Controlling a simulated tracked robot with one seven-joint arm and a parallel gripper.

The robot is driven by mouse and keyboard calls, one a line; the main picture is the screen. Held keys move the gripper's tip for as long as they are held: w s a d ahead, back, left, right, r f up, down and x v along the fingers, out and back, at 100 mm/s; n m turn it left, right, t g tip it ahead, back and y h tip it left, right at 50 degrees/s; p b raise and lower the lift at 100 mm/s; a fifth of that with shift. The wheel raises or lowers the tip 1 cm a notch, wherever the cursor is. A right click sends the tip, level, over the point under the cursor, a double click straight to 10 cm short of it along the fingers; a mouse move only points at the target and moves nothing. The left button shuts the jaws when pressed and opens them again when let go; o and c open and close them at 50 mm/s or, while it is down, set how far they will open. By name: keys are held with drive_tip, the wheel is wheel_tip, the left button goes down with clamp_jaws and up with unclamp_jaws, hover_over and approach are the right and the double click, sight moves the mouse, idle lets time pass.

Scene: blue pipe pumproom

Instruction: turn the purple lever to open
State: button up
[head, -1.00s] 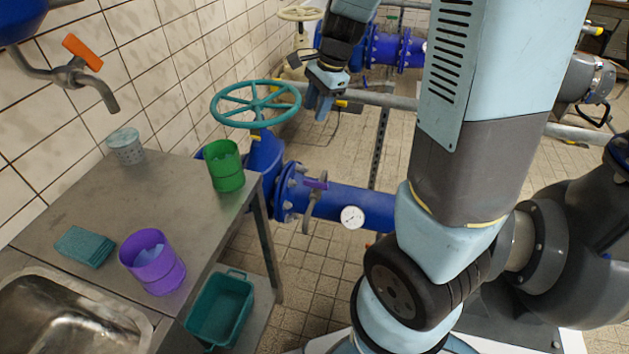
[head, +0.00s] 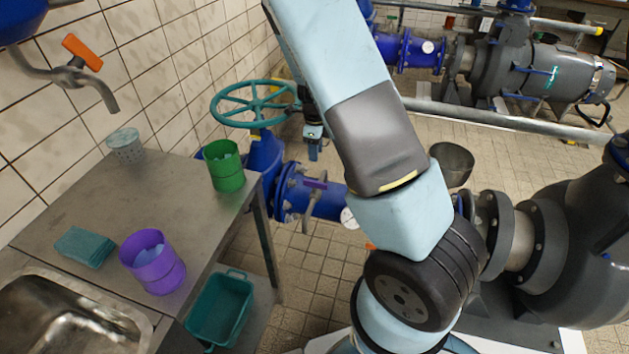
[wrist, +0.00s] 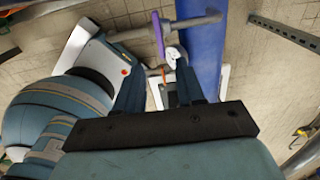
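The purple lever (head: 315,184) sits on a valve on the blue pipe (head: 328,204), right of the steel table. In the wrist view the lever (wrist: 158,35) appears as a narrow purple bar beside the blue pipe (wrist: 200,50). My gripper (head: 313,150) hangs pointing down above the lever in the head view. In the wrist view my gripper (wrist: 160,70) has its two fingers apart with nothing held between them. The lever lies beyond the fingertips, apart from them as far as I can tell.
A teal handwheel (head: 255,104) stands close left of my gripper. The steel table (head: 110,195) carries a green cup (head: 225,172) and a purple cup (head: 152,268). A white round gauge (head: 348,218) is on the pipe, partly hidden by my arm. A grey pump (head: 580,235) stands at right.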

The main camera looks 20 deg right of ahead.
sight(316, 186)
wheel_tip(316, 186, down, 13)
drive_tip(key=shift+f, duration=0.2)
idle(0.4)
drive_tip(key=shift+c, duration=0.4)
clamp_jaws()
drive_tip(key=shift+w+a, duration=0.1)
